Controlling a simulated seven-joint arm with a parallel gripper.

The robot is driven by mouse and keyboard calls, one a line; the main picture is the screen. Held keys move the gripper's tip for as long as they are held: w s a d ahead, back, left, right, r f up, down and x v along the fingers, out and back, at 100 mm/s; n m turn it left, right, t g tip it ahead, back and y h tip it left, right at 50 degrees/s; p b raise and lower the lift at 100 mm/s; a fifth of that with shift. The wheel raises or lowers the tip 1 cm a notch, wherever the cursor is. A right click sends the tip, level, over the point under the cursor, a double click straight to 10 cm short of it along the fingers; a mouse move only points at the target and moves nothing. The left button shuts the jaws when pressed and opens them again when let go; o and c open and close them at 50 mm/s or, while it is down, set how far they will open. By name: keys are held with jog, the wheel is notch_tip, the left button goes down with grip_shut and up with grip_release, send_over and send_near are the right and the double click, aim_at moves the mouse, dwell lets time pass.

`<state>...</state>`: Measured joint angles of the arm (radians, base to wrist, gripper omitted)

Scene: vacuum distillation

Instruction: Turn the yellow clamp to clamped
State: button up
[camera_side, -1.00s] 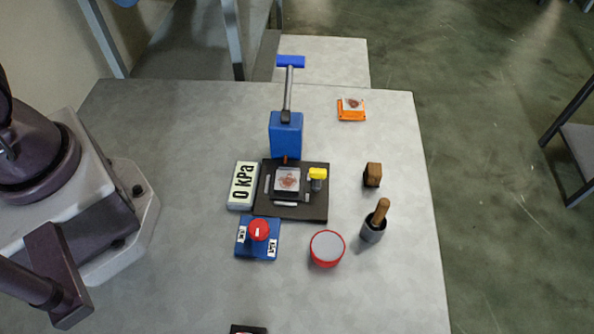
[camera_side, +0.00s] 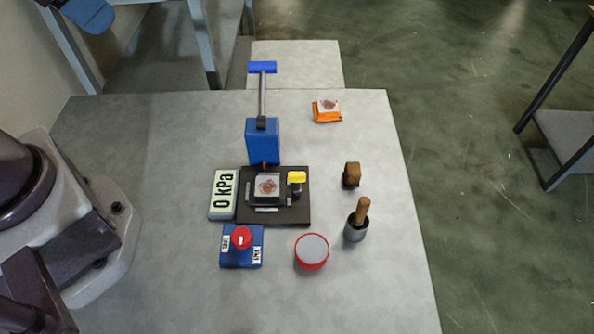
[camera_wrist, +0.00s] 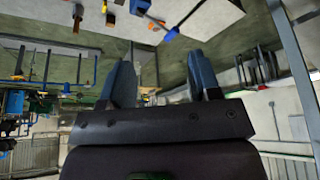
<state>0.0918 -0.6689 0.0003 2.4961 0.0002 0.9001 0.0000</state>
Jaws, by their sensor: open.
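The yellow clamp (camera_side: 297,178) is a small yellow-topped piece on a dark post. It stands at the right of the black base plate (camera_side: 290,215), beside a clear square block (camera_side: 267,188) with a reddish-brown pattern. My gripper (camera_wrist: 160,62) shows in the wrist view with its two blue fingers wide apart and nothing between them. It is up and away from the clamp. A blue part at the top left of the side view appears to belong to it. I cannot make out the clamp in the wrist view.
A blue hand pump (camera_side: 262,140) with a T-handle stands behind the plate. A "0 kPa" display (camera_side: 224,195) and a red-knobbed blue box (camera_side: 242,247) are left.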

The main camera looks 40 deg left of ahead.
jog(key=w+d+f+m+g+y, duration=0.1)
jog(key=w+d+f+m+g, duration=0.1)
jog(key=w+d+f+m, duration=0.25)
jog(key=w+d+f+m+g+y, duration=0.1)
jog(key=d+f+m+g, duration=0.1)
jog(key=d+f+m, duration=0.35)
jog(key=m+t+y, duration=0.2)
jog(key=m, duration=1.4)
send_near(297, 174)
jog(key=x, duration=0.9)
jog(key=c, duration=0.9)
